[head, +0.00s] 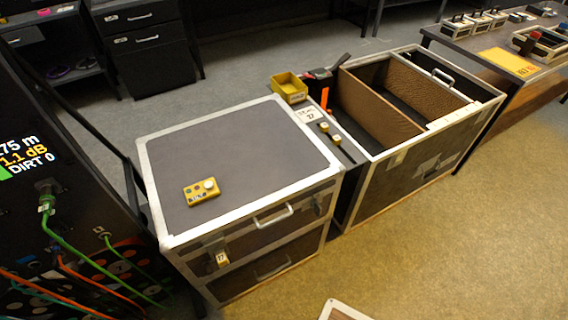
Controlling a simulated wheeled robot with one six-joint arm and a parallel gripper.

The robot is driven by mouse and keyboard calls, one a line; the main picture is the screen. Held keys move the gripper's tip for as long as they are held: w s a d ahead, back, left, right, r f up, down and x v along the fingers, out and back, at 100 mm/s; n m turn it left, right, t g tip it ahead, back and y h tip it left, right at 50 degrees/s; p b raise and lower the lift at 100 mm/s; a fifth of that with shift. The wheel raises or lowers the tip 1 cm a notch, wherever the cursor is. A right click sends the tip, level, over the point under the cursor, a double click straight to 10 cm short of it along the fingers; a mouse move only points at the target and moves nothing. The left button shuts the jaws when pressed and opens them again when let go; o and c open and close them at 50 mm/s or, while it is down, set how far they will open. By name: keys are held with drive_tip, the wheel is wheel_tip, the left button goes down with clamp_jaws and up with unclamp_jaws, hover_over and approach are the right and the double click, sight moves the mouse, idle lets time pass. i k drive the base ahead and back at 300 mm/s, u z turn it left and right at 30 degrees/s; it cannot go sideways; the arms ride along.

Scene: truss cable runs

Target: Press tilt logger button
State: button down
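A small yellow device (201,191), which looks like the tilt logger, lies flat on the grey top of a closed drawer case. A round pale button (209,184) stands up at its right end. Small dark marks or keys show along its front and left, too small to read. My gripper is not in view, and nothing touches the device.
The drawer case (152,182) has a bare top around the device. An open case with a divider (385,99) and a yellow bin (289,86) stand to the right. A dark panel with cables (50,215) is at left. Open floor (440,250) lies in front.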

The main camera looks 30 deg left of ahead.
sight(208, 185)
drive_tip(key=z, duration=0.3)
drive_tip(key=k, duration=0.9)
drive_tip(key=u, duration=1.65)
drive_tip(key=i, duration=0.5)
